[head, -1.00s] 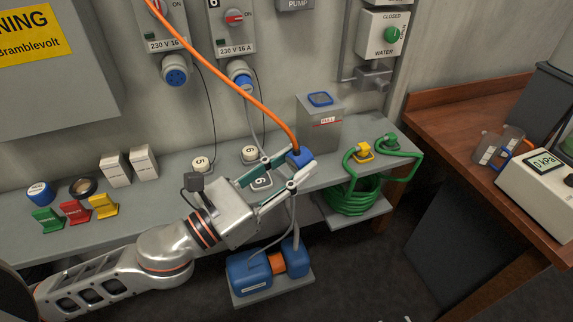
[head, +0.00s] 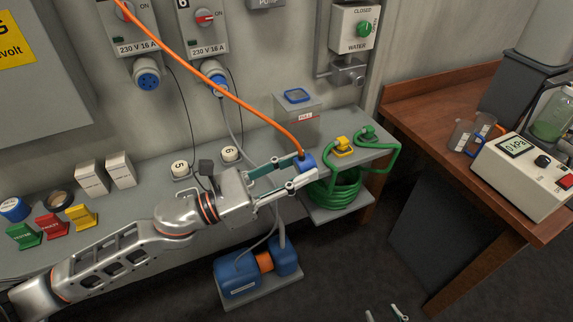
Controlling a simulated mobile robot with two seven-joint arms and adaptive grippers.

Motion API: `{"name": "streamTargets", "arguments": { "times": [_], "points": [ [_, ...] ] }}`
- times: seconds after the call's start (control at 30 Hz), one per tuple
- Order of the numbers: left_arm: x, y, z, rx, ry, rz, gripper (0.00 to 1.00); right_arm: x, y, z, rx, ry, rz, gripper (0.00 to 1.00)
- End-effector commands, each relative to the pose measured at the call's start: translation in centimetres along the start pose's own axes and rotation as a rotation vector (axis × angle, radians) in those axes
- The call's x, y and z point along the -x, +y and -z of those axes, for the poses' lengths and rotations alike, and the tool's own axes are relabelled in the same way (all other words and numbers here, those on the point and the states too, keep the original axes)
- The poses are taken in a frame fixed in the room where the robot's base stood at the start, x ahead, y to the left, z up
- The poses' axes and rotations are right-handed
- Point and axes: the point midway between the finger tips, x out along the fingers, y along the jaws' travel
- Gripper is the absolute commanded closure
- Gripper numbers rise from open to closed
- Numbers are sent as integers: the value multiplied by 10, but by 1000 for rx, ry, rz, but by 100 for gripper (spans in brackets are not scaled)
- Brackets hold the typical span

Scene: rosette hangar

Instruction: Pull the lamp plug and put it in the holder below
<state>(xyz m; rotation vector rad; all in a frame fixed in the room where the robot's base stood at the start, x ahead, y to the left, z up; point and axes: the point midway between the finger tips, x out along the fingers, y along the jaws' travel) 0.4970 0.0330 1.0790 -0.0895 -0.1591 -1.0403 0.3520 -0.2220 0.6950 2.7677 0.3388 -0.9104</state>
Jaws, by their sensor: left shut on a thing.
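My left gripper (head: 293,175) is shut on a blue plug (head: 306,162) at the end of an orange cable (head: 220,83). It holds the plug near the bench's front edge, left of the green hose fittings. The cable runs up and left out of the top of the head view. A socket (head: 147,72) on the left wall box has nothing plugged in. The right socket (head: 213,74) has a grey cable in it. No holder can be made out clearly; my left gripper covers part of the bench. My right gripper (head: 385,313) shows only its parted fingertips at the bottom edge.
Caps marked 5 (head: 181,170) and 6 (head: 230,154) lie on the bench (head: 140,205). A grey box (head: 297,118) and a coiled green hose (head: 335,190) are near the plug. A blue pump (head: 238,276) stands below. A wooden desk (head: 425,115) is at right.

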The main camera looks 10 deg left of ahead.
Motion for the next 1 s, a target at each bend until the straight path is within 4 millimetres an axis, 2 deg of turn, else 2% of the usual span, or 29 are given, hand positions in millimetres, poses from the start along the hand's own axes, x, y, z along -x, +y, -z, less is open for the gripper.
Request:
{"name": "streamTargets", "arguments": {
  "times": [0.2, 0.67, 1.0],
  "points": [
    [-7, 2, 8, 9, -1, 50, 100, 0, 2, -1, 10, -2, 1, 60],
    [-8, 1, 8, 10, -1, 53, 100, 0, 2, -1, 7, -1, 0, 60],
    [-15, 1, -5, -14, -1, -74, 100, 0, 0, 0, -3, 0, 0, 60]
  ]
}}
